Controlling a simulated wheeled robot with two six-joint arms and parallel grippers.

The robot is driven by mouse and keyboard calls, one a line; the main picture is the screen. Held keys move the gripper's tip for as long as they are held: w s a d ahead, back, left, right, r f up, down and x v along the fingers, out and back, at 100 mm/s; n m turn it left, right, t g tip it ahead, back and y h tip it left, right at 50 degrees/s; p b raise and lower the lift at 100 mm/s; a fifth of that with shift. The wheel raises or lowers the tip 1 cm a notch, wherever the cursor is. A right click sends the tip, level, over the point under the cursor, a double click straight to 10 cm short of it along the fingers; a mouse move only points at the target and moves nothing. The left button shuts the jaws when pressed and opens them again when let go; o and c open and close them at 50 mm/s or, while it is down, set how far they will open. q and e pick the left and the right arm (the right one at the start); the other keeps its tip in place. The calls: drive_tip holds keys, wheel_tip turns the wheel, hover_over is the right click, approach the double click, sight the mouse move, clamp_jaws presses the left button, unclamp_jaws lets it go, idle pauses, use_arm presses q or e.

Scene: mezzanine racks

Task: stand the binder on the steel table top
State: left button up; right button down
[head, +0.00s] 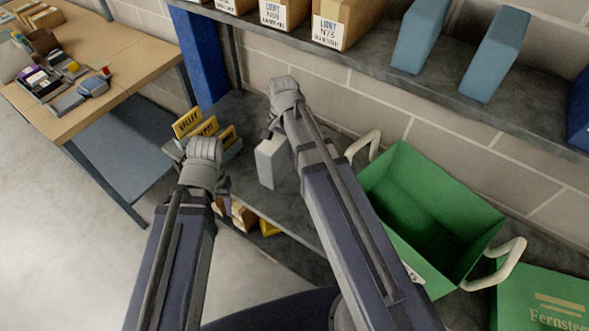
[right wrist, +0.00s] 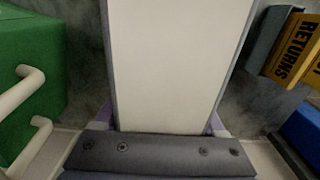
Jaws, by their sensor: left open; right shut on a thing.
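The binder (head: 269,162) shows pale grey in the head view, upright under my right gripper (head: 271,131). In the right wrist view the binder (right wrist: 180,60) fills the middle, a pale face with grey-blue edges, between the fingers of my right gripper (right wrist: 162,124). My right gripper is shut on it. The steel table top (head: 245,108) is the dark grey surface beneath; I cannot tell whether the binder touches it. My left gripper (head: 223,196) is open and empty to the left of the binder, partly hidden by its own wrist.
Yellow-labelled files (head: 190,124) stand left of the binder. A green crate (head: 425,205) with pale handles stands right, beside a green box (head: 540,300). An upper shelf (head: 440,90) holds cartons and blue binders. A wooden table (head: 110,100) with small items is far left.

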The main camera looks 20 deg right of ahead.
sight(270, 164)
drive_tip(key=shift+f+b, duration=3.85)
drive_tip(key=shift+f, duration=0.45)
drive_tip(key=shift+f, duration=0.1)
drive_tip(key=shift+f, duration=0.15)
unclamp_jaws()
drive_tip(key=shift+r, duration=0.2)
wheel_tip(270, 164, up, 12)
drive_tip(key=p, duration=1.2)
drive_tip(key=shift+r, duration=0.1)
drive_tip(key=s+a+n, duration=0.6)
drive_tip(key=s, duration=0.1)
drive_tip(key=shift+h, duration=0.3)
drive_tip(key=s+a+n, duration=0.4)
drive_tip(key=s+n, duration=0.3)
drive_tip(key=n, duration=0.1)
drive_tip(key=shift+s+a+h, duration=0.2)
drive_tip(key=shift+a+h, duration=0.1)
